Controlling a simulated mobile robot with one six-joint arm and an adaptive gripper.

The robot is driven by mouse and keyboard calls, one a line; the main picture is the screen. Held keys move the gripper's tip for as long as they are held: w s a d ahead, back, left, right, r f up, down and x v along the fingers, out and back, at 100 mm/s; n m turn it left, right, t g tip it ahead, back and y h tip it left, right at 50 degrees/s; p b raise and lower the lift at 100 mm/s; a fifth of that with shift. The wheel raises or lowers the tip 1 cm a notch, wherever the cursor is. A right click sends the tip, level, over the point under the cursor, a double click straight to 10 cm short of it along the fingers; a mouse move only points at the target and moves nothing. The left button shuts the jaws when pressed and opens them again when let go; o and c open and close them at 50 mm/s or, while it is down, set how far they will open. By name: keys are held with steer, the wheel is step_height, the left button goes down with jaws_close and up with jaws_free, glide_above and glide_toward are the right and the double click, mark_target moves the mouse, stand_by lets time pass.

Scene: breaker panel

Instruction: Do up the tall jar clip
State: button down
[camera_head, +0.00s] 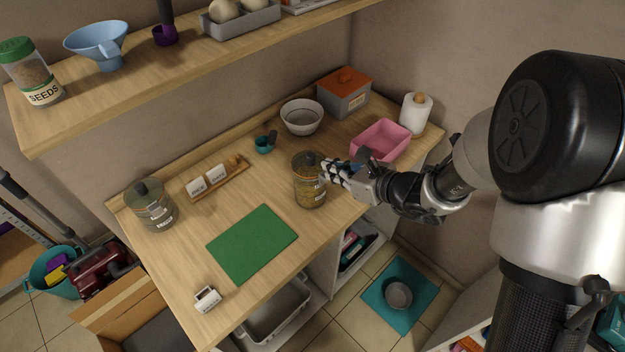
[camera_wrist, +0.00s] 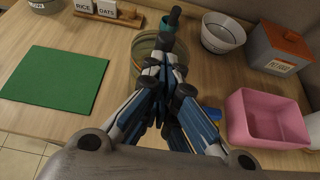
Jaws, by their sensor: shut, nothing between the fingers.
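A glass jar (camera_head: 309,186) with a dark-knobbed lid, a label and yellowish contents stands upright on the wooden counter. Its clip is too small or hidden to make out. In the wrist view, the jar (camera_wrist: 139,52) is mostly hidden behind my fingers. My gripper (camera_head: 328,172) is at the right side of this jar, near its upper part; I cannot tell whether it touches. In the wrist view my gripper (camera_wrist: 162,58) has its fingers together, with nothing seen between them. A second lidded jar (camera_head: 153,208) stands at the counter's left end.
A green mat (camera_head: 252,243) lies left of the near jar. A pink bin (camera_head: 381,141), striped bowl (camera_head: 301,117), lidded box (camera_head: 343,95) and paper roll (camera_head: 415,113) stand behind or right. A teal cup (camera_head: 264,145) is behind the jar. A shelf (camera_head: 150,85) overhangs the back.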

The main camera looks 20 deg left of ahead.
steer(key=shift+a+r+p+v, duration=0.1)
steer(key=shift+r+p+v, duration=0.2)
steer(key=shift+v, duration=0.55)
steer(key=shift+a+r+p+v, duration=0.1)
steer(key=shift+p+v, duration=0.25)
steer(key=shift+v, duration=0.55)
steer(key=shift+a+r+p+v, duration=0.15)
steer(key=shift+p+v, duration=0.2)
steer(key=shift+v, duration=0.5)
steer(key=shift+w, duration=0.1)
steer(key=s+d+r+n+g+h, duration=0.25)
steer(key=s+d+r+n, duration=0.35)
steer(key=s+r+n, duration=0.55)
steer(key=s+d+n+t+h, duration=0.1)
steer(key=s+d+n+h, duration=0.3)
steer(key=d, duration=0.6)
steer(key=s+d+n+t+h+b, duration=0.1)
steer(key=s+d+n+h, duration=0.4)
steer(key=d, duration=0.6)
steer(key=shift+s+r+n, duration=0.2)
steer(key=shift+s+n, duration=0.75)
